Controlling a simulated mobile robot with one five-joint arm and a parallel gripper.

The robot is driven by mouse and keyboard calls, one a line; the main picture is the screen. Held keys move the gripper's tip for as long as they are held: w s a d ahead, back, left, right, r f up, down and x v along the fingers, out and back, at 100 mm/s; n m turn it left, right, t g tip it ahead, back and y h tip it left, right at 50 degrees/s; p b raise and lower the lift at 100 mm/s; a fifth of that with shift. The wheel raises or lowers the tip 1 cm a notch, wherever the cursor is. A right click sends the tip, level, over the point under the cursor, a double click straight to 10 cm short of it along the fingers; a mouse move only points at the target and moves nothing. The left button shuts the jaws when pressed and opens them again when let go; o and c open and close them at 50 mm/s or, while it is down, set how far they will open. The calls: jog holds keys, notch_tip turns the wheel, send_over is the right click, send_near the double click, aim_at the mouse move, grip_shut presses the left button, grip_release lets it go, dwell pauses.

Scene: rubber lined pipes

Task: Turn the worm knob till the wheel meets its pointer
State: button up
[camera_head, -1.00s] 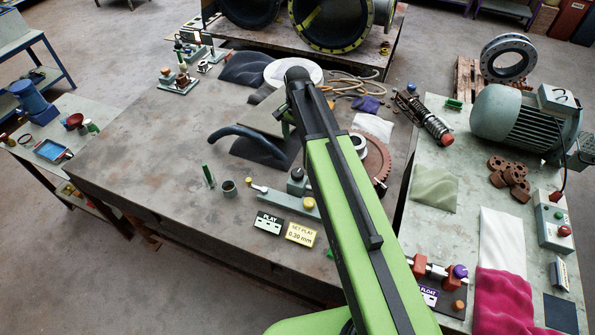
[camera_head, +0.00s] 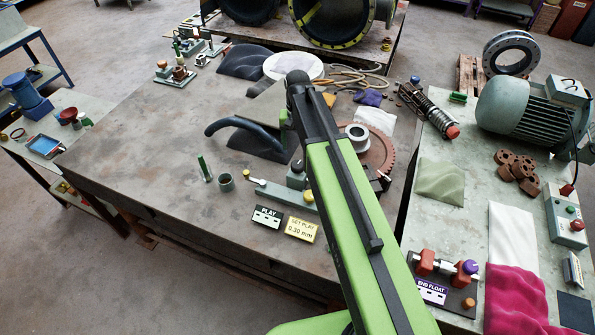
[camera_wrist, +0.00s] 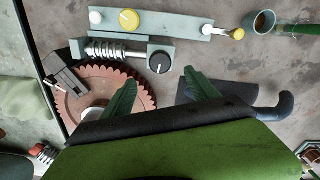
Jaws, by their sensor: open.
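The reddish-brown toothed worm wheel (camera_wrist: 72,108) lies at left in the wrist view, meshing with a silvery worm (camera_wrist: 112,52). A round black knob (camera_wrist: 161,61) with a pale line stands at the worm's right end. A dark block (camera_wrist: 62,82) with a pale strip overlaps the wheel's left rim; I cannot tell if it is the pointer. My gripper (camera_wrist: 160,77) is open and empty, its green fingers spread on either side below the knob, apart from it.
A grey bar (camera_wrist: 175,22) with a yellow dial (camera_wrist: 130,19) lies beyond the worm. A dark curved handle (camera_head: 235,127) lies left of my arm. A green peg (camera_head: 204,168), a cup (camera_head: 225,182) and a PLAY sign (camera_head: 266,217) stand nearby. Bare tabletop lies further left.

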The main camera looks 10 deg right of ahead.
aim_at(297, 164)
notch_tip(297, 164, down, 11)
jog(key=b, duration=0.9)
jog(key=shift+r, duration=0.1)
jog(key=shift+r, duration=0.15)
jog(key=shift+c, duration=0.2)
jog(key=c, duration=1.3)
jog(key=shift+n, duration=0.8)
jog(key=shift+c, duration=0.2)
jog(key=o, duration=1.4)
jog(key=shift+r, duration=0.1)
